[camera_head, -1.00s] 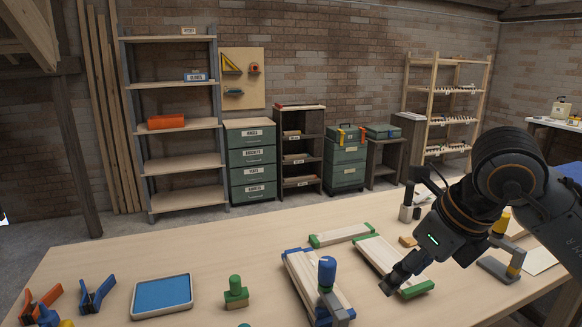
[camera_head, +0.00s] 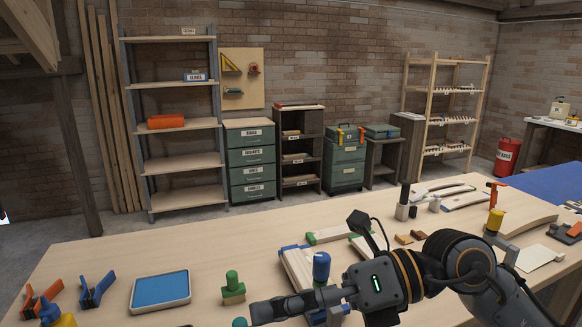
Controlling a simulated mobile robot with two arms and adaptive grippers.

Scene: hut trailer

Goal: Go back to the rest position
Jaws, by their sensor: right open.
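My right arm comes in from the lower right over the workbench (camera_head: 215,253). My right gripper (camera_head: 268,309) points left, low over the front of the bench, and is open with nothing seen in it. It passes in front of the clamped wooden boards (camera_head: 297,266) and the blue-topped clamp (camera_head: 321,268), hiding parts of them. I cannot tell whether it touches them. My left gripper is not in view.
Left of the gripper are a green-knobbed block (camera_head: 232,289), a blue-lined tray (camera_head: 160,291), a blue spring clamp (camera_head: 97,289) and an orange one (camera_head: 40,301). A yellow-topped clamp (camera_head: 495,223) stands at the right. The bench's back left is clear.

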